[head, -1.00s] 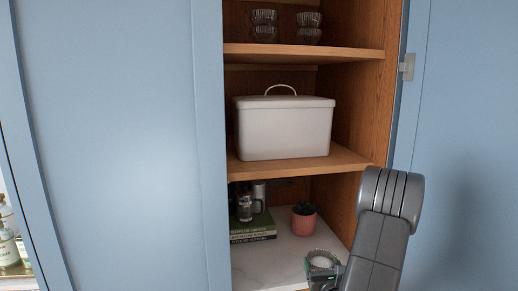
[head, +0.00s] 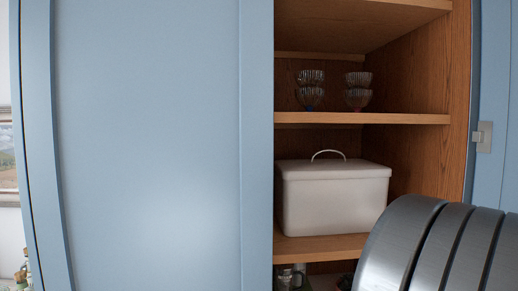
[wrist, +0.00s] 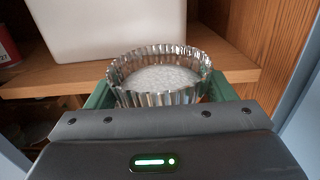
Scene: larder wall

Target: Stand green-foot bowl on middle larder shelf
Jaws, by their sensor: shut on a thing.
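My gripper (wrist: 160,92) is shut on a clear fluted bowl (wrist: 160,97), with a green finger on each side of it. The bowl is upright in the wrist view, and its foot is hidden. It appears in front of the shelf bearing a white bin. In the head view only a grey part of my arm shows; the gripper and held bowl are out of view. The larder shelf with glass bowls (head: 420,119) lies between a higher shelf (head: 375,10) and the bin shelf (head: 320,247).
The lidded white bin (head: 335,200) fills much of its shelf. Its lower part also shows in the wrist view (wrist: 110,25), near a red object (wrist: 5,45). A blue door (head: 150,150) stands left of the opening. The bowl shelf looks free right of the stacks.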

